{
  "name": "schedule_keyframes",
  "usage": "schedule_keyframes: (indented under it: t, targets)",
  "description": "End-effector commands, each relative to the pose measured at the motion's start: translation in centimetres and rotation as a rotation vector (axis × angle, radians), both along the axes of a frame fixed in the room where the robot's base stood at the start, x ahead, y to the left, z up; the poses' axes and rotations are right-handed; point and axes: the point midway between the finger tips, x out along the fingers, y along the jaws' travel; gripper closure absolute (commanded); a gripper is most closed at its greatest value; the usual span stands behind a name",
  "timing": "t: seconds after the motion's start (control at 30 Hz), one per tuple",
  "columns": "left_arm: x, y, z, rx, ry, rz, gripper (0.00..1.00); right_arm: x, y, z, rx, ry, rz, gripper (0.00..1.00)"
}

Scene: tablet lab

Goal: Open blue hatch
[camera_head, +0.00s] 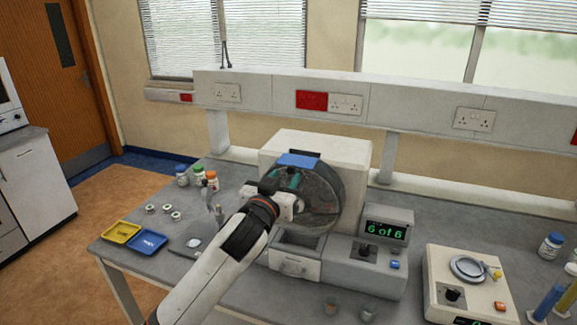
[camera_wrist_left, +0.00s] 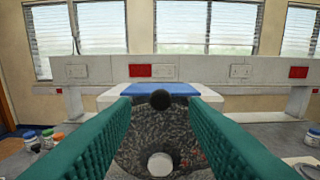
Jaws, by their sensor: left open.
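The blue hatch (camera_head: 298,160) is a flat blue panel at the top of the round dark drum (camera_head: 326,190) on a white machine (camera_head: 350,158). It looks closed, lying against the drum's top. My left gripper (camera_head: 291,180) is in front of the drum, just below the hatch. My right gripper is not in view.
A yellow tray (camera_head: 121,232), a blue tray (camera_head: 147,241) and small bottles (camera_head: 198,175) are on the left. A balance-like device (camera_head: 466,285) is at right.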

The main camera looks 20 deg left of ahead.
Motion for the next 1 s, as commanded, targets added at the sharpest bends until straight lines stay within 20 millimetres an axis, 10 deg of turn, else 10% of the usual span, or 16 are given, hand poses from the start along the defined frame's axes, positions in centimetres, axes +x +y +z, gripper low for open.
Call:
schedule_keyframes:
  t: [0.63, 0.87, 1.0]
  targets:
    - [3.6, -0.2, 0.0, 0.0, -0.001, -0.001, 0.59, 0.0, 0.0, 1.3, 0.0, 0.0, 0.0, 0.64]
    - [3.6, -0.2, 0.0, 0.0, -0.001, -0.001, 0.97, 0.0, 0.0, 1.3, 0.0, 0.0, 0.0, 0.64]
    - [3.6, -0.2, 0.0, 0.001, -0.001, 0.0, 1.0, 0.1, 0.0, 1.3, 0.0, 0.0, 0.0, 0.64]
